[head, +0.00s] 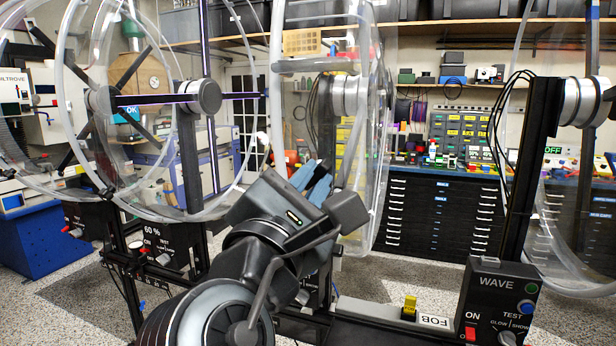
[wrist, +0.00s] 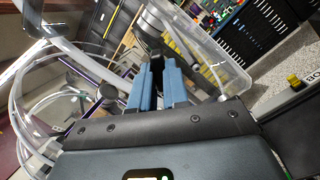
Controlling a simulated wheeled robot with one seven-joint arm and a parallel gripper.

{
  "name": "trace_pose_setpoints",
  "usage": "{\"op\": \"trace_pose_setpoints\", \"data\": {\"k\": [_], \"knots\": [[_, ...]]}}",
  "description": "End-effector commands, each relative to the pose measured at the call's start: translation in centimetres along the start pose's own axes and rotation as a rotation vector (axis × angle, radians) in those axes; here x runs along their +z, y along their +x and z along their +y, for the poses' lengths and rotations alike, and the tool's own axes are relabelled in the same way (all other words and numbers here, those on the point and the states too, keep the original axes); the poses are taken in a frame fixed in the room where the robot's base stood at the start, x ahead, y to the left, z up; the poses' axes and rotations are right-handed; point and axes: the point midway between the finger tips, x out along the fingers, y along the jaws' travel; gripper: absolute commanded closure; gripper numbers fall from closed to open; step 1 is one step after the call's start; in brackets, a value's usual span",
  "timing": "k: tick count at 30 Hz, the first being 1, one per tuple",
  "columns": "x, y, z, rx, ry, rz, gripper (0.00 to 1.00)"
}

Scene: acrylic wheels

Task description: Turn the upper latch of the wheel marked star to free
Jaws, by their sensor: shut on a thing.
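My gripper (head: 316,182) has blue fingers and is in front of the middle clear acrylic wheel (head: 372,215) in the head view. In the wrist view the fingers (wrist: 156,82) are shut on a narrow dark piece (wrist: 157,62); whether it is a latch I cannot tell. The middle wheel stands nearly edge-on, with a silver hub (head: 345,95). My arm hides most of its lower stand and control box. I can read no star mark on any wheel, and no latch can be told apart clearly.
Clear wheels with a grey hub (head: 205,96) stand at the left, above a box reading 60 % (head: 150,245). At the right is another wheel (head: 575,230) with a WAVE box (head: 500,297). A yellow switch (head: 410,306) sits beside a FOB label (head: 434,321). Dark drawers (head: 440,215) stand behind.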

Motion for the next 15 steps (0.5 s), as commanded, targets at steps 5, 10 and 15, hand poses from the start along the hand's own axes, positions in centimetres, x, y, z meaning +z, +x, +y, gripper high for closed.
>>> {"op": "trace_pose_setpoints", "data": {"k": [5, 10, 15], "knots": [[0.03, 0.01, -0.03, 0.000, -0.175, -0.001, 1.00], [0.03, -0.01, -0.02, 0.000, -0.344, 0.000, 1.00], [0.03, -0.01, -0.03, 0.000, -0.387, 0.000, 1.00]]}}
